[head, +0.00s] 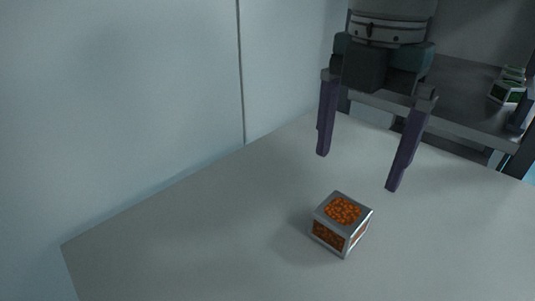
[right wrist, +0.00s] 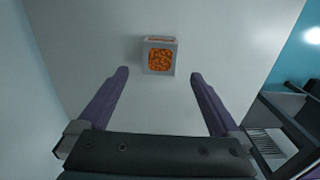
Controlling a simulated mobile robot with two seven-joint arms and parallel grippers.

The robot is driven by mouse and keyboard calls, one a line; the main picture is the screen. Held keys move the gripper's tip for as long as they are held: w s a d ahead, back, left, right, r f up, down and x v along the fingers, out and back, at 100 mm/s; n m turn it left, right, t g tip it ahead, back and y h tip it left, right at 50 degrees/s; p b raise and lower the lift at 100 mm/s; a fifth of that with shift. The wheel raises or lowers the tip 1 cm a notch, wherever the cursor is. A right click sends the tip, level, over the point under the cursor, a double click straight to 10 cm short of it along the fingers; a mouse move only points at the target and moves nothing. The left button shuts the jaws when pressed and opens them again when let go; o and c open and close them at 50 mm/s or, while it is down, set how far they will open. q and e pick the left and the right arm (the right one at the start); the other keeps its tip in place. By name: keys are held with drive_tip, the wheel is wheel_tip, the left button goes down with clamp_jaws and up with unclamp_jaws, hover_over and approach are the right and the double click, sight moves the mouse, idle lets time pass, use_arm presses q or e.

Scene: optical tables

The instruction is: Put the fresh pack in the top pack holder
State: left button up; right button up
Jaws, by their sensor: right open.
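A small cube-shaped pack (head: 341,224) with a light grey frame and orange grainy filling sits on the grey table. It also shows in the right wrist view (right wrist: 159,58), just beyond the fingertips and between their lines. My right gripper (head: 357,170) is open and empty, with its two purple fingers spread apart above and behind the pack, not touching it. Green-filled packs (head: 508,88) stand on a dark surface at the far right. I cannot tell which pack is the fresh one. I cannot make out the top pack holder. My left gripper is not in view.
The grey table (head: 190,240) is bare around the orange pack. A pale wall (head: 120,110) runs along its left and back side. A dark shelf or bench (head: 465,95) stands behind at the right, with dark upright parts at the right edge.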

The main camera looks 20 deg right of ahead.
sight(343, 211)
wheel_tip(343, 211, down, 5)
drive_tip(key=shift+d+r+b, duration=0.15)
drive_tip(key=shift+r+b, duration=0.05)
drive_tip(key=shift+b, duration=0.25)
drive_tip(key=f, duration=0.3)
drive_tip(key=f+b, duration=0.1)
drive_tip(key=f, duration=0.1)
drive_tip(key=shift+s+a+f, duration=0.15)
drive_tip(key=shift+a, duration=0.2)
drive_tip(key=c, duration=1.6)
